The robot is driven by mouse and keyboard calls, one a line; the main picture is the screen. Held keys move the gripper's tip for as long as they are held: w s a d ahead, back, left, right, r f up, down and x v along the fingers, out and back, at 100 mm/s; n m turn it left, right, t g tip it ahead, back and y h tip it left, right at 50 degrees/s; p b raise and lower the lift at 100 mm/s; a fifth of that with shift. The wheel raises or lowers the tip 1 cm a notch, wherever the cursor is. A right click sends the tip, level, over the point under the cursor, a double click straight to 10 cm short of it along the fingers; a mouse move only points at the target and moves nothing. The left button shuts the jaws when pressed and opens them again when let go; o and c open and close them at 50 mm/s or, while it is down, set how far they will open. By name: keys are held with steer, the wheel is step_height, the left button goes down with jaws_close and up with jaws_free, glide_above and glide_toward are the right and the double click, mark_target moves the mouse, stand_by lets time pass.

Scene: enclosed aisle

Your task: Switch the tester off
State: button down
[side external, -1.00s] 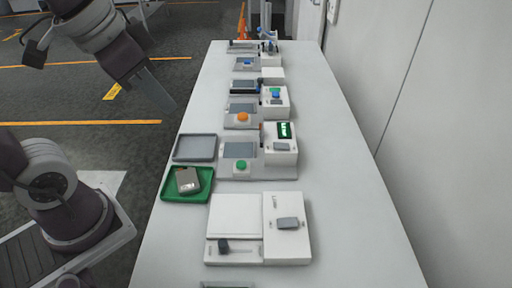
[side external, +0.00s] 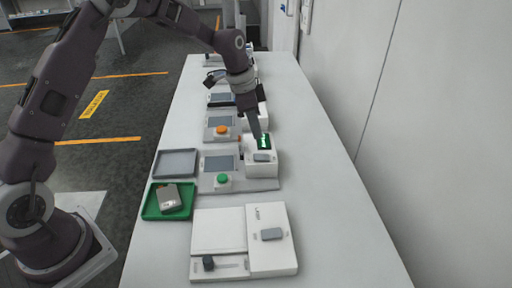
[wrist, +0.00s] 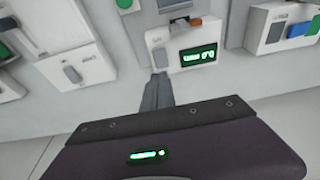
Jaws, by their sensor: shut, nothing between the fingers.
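The unit with the lit green display (side external: 264,141), which I take to be the tester, stands on the bench. It is a white box (side external: 262,170) with a grey switch (side external: 262,157) beside its display. The wrist view shows its lit display (wrist: 198,55) and grey switch (wrist: 160,57). My gripper (side external: 257,136) is shut and empty, pointing down at this box, and partly covers it in the side view. In the wrist view the gripper's tips (wrist: 159,76) are close to the grey switch; I cannot tell whether they touch.
A grey screen panel with a green button (side external: 223,180) adjoins the box. A white unit with another grey switch (side external: 271,234) stands nearer. A green tray (side external: 150,209) holds a small device (side external: 170,197), beside an empty grey tray (side external: 176,163). An orange button (side external: 222,130) is farther back.

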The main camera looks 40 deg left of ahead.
mark_target(259, 157)
steer(key=x, duration=0.4)
steer(key=s+a+x, duration=0.1)
steer(key=x, duration=0.1)
steer(key=shift+f, duration=0.4)
